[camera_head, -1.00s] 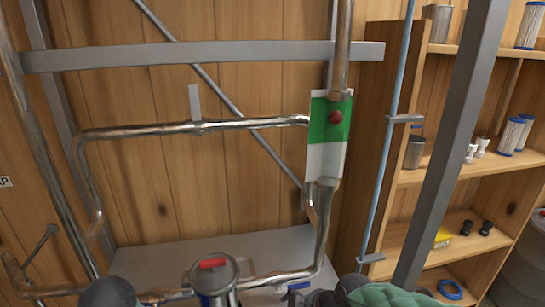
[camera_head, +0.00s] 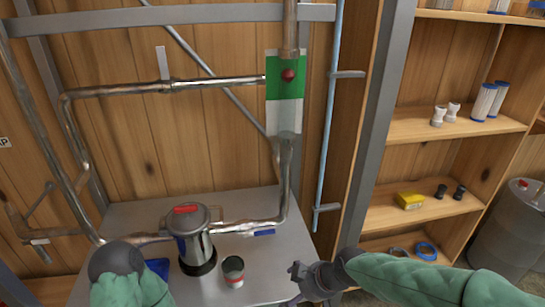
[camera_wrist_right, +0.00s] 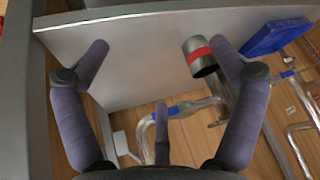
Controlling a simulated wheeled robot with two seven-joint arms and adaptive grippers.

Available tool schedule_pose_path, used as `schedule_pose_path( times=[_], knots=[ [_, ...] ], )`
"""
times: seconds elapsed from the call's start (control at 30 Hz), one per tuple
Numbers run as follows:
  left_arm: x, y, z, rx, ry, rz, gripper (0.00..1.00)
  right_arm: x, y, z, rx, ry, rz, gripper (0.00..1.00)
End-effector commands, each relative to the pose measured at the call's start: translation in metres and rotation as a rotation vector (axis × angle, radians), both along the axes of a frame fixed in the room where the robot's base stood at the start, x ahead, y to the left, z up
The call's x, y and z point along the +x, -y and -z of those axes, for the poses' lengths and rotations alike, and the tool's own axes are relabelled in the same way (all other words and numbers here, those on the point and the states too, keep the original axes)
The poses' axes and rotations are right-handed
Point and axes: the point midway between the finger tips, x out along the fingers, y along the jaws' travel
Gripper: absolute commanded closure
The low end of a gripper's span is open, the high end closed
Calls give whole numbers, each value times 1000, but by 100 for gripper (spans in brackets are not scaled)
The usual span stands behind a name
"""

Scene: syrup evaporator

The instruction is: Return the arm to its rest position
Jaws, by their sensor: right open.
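My right arm has a green sleeve and comes in from the right in the head view. Its dark gripper (camera_head: 298,284) is at the right edge of the grey table (camera_head: 130,212). In the right wrist view the two fingers of this gripper (camera_wrist_right: 160,50) are wide apart with nothing between them. My left arm is at the lower left of the head view. Its dark rounded end (camera_head: 117,260) shows from behind, and its fingers are hidden.
A metal canister with a red-marked lid (camera_head: 190,238) and a small cup (camera_head: 233,270) stand on the table. A blue item (camera_head: 157,267) is beside my left arm. Pipes (camera_head: 280,185) run behind. A grey post (camera_head: 380,130) and shelves (camera_head: 440,125) are to the right.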

Motion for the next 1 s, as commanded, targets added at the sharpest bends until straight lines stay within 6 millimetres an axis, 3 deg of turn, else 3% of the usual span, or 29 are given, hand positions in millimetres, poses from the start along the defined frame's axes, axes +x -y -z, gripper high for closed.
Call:
schedule_pose_path(
  times=[0.27, 0.57, 0.77, 1.0],
  knots=[
    [-1, 1, 0, -1, -2, 3, 61, 2, 12, 52, 7, -94, 123, 6],
    [-1, 1, 0, 0, -1, 2, 61, -15, 33, 149, 25, -267, 362, 6],
    [-1, 1, 0, 0, -1, 3, 61, -43, 46, 213, 40, -389, 537, 6],
    [-1, 1, 0, 0, -1, 3, 61, -93, 55, 282, 62, -537, 758, 6]
  ],
)
